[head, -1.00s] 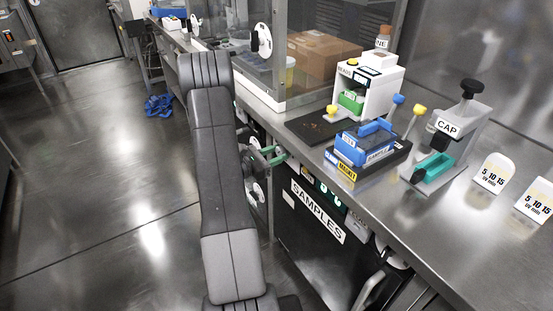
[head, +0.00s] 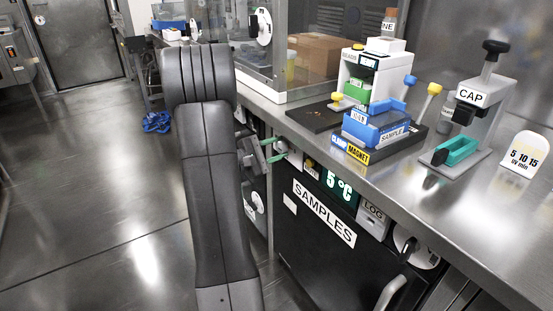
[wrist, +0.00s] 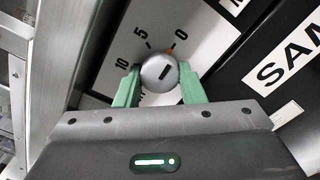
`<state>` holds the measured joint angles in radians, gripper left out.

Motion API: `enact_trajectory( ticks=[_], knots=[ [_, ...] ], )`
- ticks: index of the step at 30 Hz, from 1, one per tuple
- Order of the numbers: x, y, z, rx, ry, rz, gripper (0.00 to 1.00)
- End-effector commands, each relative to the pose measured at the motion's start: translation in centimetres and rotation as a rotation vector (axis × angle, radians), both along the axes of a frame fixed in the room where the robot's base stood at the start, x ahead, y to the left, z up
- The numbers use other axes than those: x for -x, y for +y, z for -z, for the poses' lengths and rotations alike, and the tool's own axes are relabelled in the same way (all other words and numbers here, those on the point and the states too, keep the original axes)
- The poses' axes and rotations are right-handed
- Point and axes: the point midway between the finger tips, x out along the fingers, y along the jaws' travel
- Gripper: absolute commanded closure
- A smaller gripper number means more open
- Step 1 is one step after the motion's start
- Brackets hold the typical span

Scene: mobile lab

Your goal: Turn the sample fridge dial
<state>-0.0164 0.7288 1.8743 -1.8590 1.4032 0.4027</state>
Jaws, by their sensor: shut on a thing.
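The sample fridge (head: 310,245) is the black unit under the bench with a SAMPLES label. Its dial (wrist: 159,70) is a round grey knob with a dark slot mark, on a pale panel in the wrist view. The panel shows 0, 5 and 10 around the knob, with a small orange mark near 0. My gripper (wrist: 160,86) has its green fingers shut on the dial, one on each side. In the head view my gripper (head: 262,148) is at the fridge's upper left corner, and the dial cannot be made out clearly there.
A green 5 °C display (head: 339,187) and a LOG box (head: 373,218) line the fridge's top front. The bench (head: 430,205) overhangs it, holding a blue sample rack (head: 375,128) and a CAP press (head: 462,150). The floor at left (head: 90,210) is clear.

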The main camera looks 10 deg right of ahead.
Motion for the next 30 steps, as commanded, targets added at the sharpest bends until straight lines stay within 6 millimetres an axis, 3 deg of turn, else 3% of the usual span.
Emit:
enact_trajectory(
  ticks=[21, 22, 25, 30],
  knots=[
    [0.02, 0.0, 0.05, -0.029, -0.075, 0.001, 0.87],
    [0.02, 0.0, 0.05, -0.029, -0.075, 0.001, 0.62],
    [0.02, 0.0, 0.05, -0.029, -0.075, 0.001, 0.43],
    [0.01, 0.01, 0.03, -0.028, -0.075, 0.001, 0.43]
  ],
)
